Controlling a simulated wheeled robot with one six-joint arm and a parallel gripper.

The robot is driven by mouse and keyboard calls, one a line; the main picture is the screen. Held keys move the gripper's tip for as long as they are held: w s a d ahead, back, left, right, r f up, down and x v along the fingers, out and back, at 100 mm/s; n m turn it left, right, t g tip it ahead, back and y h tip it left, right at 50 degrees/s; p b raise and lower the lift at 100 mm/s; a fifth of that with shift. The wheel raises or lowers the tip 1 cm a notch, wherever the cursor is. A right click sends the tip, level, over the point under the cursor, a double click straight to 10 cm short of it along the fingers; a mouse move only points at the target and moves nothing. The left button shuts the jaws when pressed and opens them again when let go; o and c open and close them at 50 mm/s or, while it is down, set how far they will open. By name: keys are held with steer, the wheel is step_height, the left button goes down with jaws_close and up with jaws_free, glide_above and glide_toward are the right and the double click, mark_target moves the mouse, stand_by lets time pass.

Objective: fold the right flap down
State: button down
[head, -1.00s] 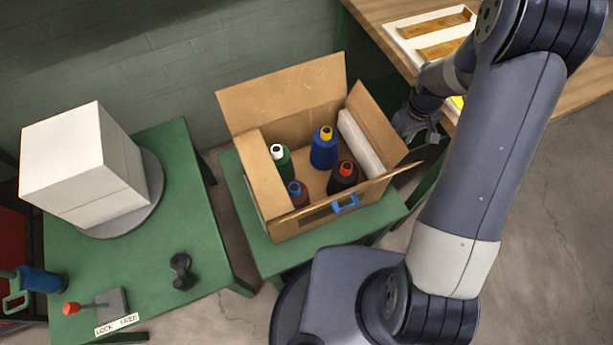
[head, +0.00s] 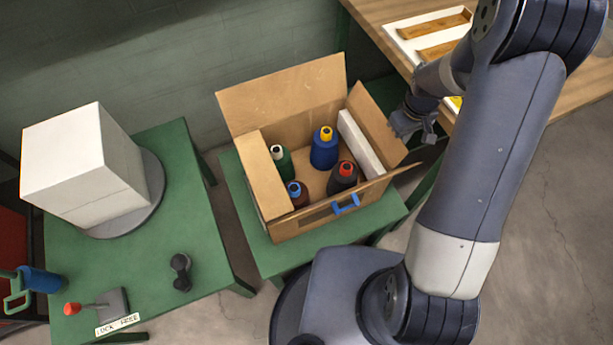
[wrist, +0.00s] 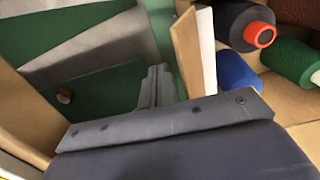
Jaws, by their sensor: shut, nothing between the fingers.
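An open cardboard box (head: 290,222) stands on a green table. Its right flap (head: 376,118) stands up, leaning outward, on the box's right side. My gripper (head: 400,128) is shut and empty, just outside this flap; the head view does not settle whether they touch. In the wrist view, the shut fingers (wrist: 157,82) lie left of the flap (wrist: 188,48), with a narrow gap seen between them. The back flap (head: 285,95) stands upright, the left flap (head: 268,170) leans inward, and the front flap (head: 385,180) sticks outward.
Several thread cones, including a blue one (head: 323,152), stand inside the box beside a white slab (head: 360,145). A blue handle (head: 346,204) is at the front. A wooden bench (head: 385,12) with a tray is behind my arm. A white block (head: 65,150) stands on the left table.

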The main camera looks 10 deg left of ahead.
steer(key=shift+s+a+r+p, duration=0.2)
steer(key=shift+s+a+r, duration=0.25)
steer(key=shift+a, duration=0.2)
steer(key=shift+s+a+r+p, duration=0.15)
steer(key=shift+s+a+r, duration=0.25)
steer(key=shift+s+a, duration=0.25)
steer(key=shift+s+a+r+p, duration=0.2)
steer(key=shift+s+a+r, duration=0.2)
steer(key=shift+a, duration=0.3)
steer(key=shift+s+a+f+b, duration=0.3)
steer(key=shift+s+a, duration=0.25)
steer(key=shift+a, duration=0.2)
steer(key=shift+s+a+f+b, duration=0.3)
steer(key=shift+s+a, duration=0.25)
steer(key=shift+a, duration=0.2)
